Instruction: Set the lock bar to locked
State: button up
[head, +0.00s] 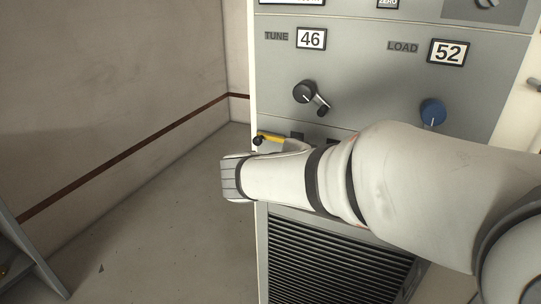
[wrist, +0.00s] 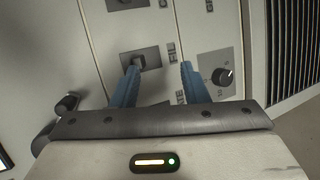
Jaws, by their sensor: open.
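In the head view a yellow bar with a black round end (head: 267,139) sits on the grey rack front, below the TUNE crank. It seems to be the lock bar. Its right part is hidden behind my arm, and I cannot tell its setting. I do not make it out in the wrist view. My gripper (wrist: 158,67) shows in the wrist view with two blue fingers apart and nothing between them. The fingers point at a panel with a black toggle switch (wrist: 140,61) on a dark plate, near the left fingertip. In the head view my arm hides the fingers.
The TUNE crank (head: 305,92) and blue LOAD knob (head: 433,112) stick out of the rack under counters reading 46 and 52. A black rotary knob (wrist: 222,76) is right of the fingers. A vent grille (head: 335,262) lies below. Floor at left is free.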

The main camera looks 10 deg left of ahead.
aim_at(256, 143)
jog(key=a+n+t+y+b, duration=0.4)
jog(key=a+t, duration=0.2)
jog(key=a, duration=1)
jog(key=w, duration=0.2)
jog(key=w+d, duration=0.1)
jog(key=w, duration=0.4)
jog(key=shift+d+r, duration=0.3)
jog(key=shift+r, duration=0.05)
jog(key=shift+c, duration=0.5)
grip_shut()
